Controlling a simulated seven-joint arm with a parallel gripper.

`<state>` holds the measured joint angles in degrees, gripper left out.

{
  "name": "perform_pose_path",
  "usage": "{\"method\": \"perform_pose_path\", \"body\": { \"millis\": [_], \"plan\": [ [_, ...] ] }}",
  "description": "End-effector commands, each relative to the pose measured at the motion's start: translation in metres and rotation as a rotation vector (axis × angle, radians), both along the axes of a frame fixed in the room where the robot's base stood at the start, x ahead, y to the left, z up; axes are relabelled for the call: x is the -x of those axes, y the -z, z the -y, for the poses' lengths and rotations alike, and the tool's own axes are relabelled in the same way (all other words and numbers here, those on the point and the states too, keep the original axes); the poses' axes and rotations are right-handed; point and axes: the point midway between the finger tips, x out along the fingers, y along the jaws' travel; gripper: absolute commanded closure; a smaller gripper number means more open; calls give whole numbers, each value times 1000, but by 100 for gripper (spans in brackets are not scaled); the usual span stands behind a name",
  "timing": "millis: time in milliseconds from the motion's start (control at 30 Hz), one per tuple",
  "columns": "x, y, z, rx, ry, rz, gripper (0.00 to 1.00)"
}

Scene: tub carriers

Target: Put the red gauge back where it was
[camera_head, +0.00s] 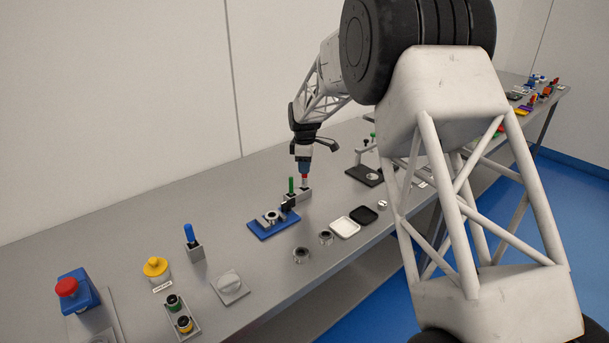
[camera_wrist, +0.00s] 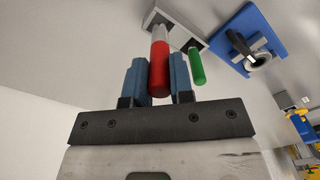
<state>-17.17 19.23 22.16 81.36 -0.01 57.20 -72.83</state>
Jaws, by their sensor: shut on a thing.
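My gripper (camera_head: 304,170) is shut on the red gauge (camera_head: 304,178). In the wrist view its blue fingers (camera_wrist: 160,85) stand on both sides of the red handle (camera_wrist: 159,65). The gauge's pale lower part (camera_wrist: 160,33) points to a grey block (camera_wrist: 187,38). I cannot tell whether its tip is inside the block or just above it. The block also shows in the head view (camera_head: 305,194). A green gauge (camera_head: 291,185) stands upright in the block beside the red one; it also shows in the wrist view (camera_wrist: 197,66).
A blue fixture (camera_head: 262,231) with a metal ring lies close in front of the block. Two loose rings (camera_head: 302,255), white and black trays (camera_head: 345,228) and a black stand (camera_head: 362,175) lie nearby. Buttons and knobs stand at the left. Bare bench lies behind the block.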

Motion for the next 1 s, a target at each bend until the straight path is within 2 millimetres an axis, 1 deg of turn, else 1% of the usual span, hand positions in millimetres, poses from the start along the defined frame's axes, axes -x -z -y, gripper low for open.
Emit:
{"method": "perform_pose_path", "body": {
  "millis": [67, 300, 400, 867, 900, 967, 1000],
  "plan": [
    [0, 4, 0, 0, 0, -1, 100],
    [0, 28, 0, 1, 0, -2, 100],
    [0, 34, 0, 0, 0, -1, 100],
    [0, 37, 0, 0, 0, -1, 100],
    [0, 38, 0, 0, 0, -1, 74],
    [0, 38, 0, 0, 0, -1, 65],
    [0, 38, 0, 0, 0, -1, 58]
  ]
}}
